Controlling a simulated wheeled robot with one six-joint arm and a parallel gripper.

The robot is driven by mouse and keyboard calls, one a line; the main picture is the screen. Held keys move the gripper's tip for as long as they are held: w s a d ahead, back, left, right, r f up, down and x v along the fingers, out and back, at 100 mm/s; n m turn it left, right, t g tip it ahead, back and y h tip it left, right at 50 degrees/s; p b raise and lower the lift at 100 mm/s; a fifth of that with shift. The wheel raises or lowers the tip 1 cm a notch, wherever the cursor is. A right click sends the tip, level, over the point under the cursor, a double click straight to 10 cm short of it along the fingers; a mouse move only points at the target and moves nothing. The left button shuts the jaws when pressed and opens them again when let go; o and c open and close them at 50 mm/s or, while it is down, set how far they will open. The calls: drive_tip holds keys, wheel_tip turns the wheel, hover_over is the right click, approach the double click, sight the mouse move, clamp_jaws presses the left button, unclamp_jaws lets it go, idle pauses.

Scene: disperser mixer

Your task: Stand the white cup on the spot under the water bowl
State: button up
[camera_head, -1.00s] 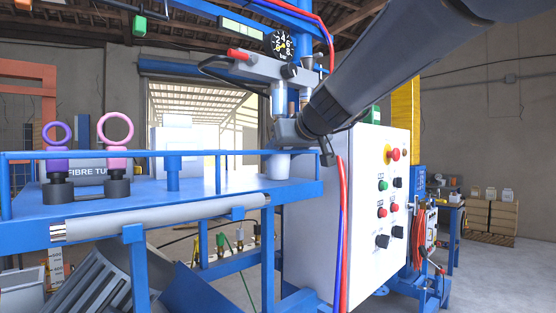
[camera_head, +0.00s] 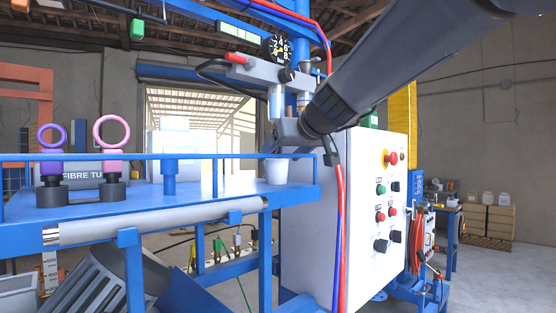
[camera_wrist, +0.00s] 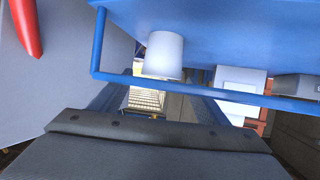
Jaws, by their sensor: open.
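The white cup (camera_head: 276,172) stands upright on the blue shelf near its right end. It also shows in the wrist view (camera_wrist: 163,55), which is upside down, standing by the blue rail. The water bowl (camera_head: 276,103) hangs under the grey regulator unit, above the cup in the picture. My gripper (camera_head: 284,142) is open and empty, between the bowl and the cup in the picture; its fingers are hard to make out. In the wrist view, a dark part of my gripper lies clear of the cup.
A blue rail (camera_head: 220,156) edges the shelf (camera_head: 228,181). Purple and pink ring-topped parts (camera_head: 110,160) stand at its left. A white control box (camera_head: 345,220) is to the right, with red and blue hoses (camera_head: 338,230) running down in front of it.

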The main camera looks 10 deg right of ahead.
drive_tip(key=v, duration=0.3)
drive_tip(key=b+v, duration=0.1)
drive_tip(key=v, duration=0.1)
drive_tip(key=shift+s+f, duration=0.1)
drive_tip(key=shift+s, duration=0.4)
drive_tip(key=shift+r, duration=0.2)
